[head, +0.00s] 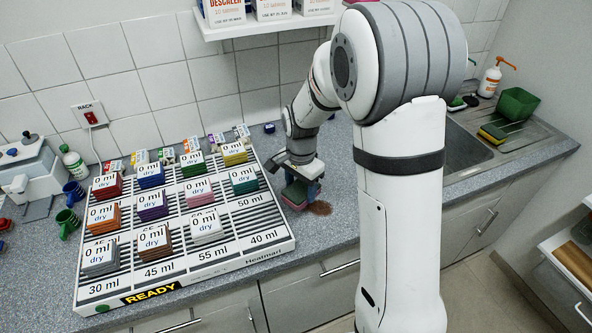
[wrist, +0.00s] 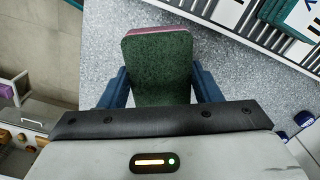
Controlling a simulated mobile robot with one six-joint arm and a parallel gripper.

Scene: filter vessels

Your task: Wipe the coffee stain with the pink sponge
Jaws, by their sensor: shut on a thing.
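My gripper (head: 303,178) is shut on the pink sponge (wrist: 158,68), with its two blue fingers on either side of it, as the wrist view shows. The sponge has a dark green scouring face and a pink edge. In the head view the sponge is small and partly covered by my gripper, low over the counter just right of the rack. The coffee stain (head: 321,208) is a brown patch on the grey counter, beside the sponge on its right. I cannot tell whether the sponge touches the counter. The stain does not show in the wrist view.
A white slotted rack (head: 268,252) with several coloured sponges labelled "0 ml dry" stands left of my gripper, with a READY sign on its front. A sink (head: 462,150) with a green-and-yellow sponge (head: 492,133) lies right. The counter's front edge is close to the stain.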

